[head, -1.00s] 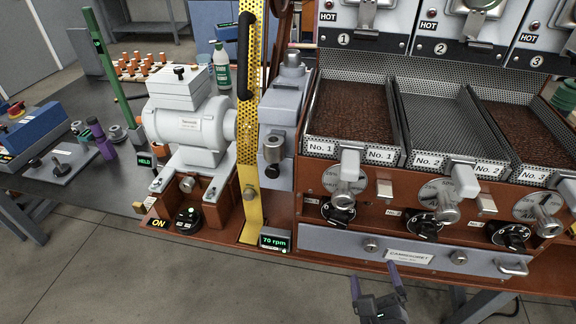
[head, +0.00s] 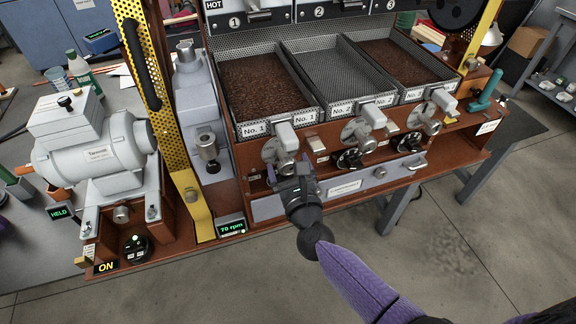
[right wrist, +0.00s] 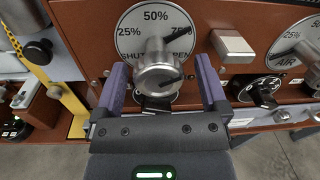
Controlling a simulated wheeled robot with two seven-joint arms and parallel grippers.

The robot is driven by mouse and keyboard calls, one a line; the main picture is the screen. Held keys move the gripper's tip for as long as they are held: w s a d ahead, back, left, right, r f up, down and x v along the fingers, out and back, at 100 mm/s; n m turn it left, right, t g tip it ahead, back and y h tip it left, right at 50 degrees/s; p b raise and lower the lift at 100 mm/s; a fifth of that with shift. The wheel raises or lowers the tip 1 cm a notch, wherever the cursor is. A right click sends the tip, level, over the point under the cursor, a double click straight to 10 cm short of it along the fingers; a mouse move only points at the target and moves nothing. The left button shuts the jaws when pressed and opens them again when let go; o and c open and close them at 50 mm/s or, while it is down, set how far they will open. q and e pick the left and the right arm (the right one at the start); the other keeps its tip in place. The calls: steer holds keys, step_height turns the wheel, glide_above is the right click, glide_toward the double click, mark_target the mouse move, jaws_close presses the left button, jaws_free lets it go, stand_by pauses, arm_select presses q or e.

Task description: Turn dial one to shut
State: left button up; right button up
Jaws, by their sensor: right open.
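Dial one is a round pale dial (head: 270,151) with a silver knob, below tray No. 1 on the brown panel. In the right wrist view its face (right wrist: 135,22) reads 25%, 50%, SHUT and a partly hidden OPEN. Its silver knob (right wrist: 158,72) sticks out towards me; I cannot tell its exact setting. My right gripper (head: 292,171) is open in front of this dial. Its purple fingers (right wrist: 161,70) stand on either side of the silver knob, with gaps visible. A black knob below is mostly hidden by the gripper. My left gripper is not in view.
Dials two (head: 356,133) and three (head: 414,118) sit to the right, with black knobs below. A grey drawer front (head: 268,208) runs underneath. A yellow perforated guard (head: 196,211) and a motor (head: 95,147) stand left. Open floor lies in front.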

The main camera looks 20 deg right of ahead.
steer(key=shift+w, duration=0.15)
jaws_close()
stand_by(0.4)
steer(key=shift+n, duration=0.3)
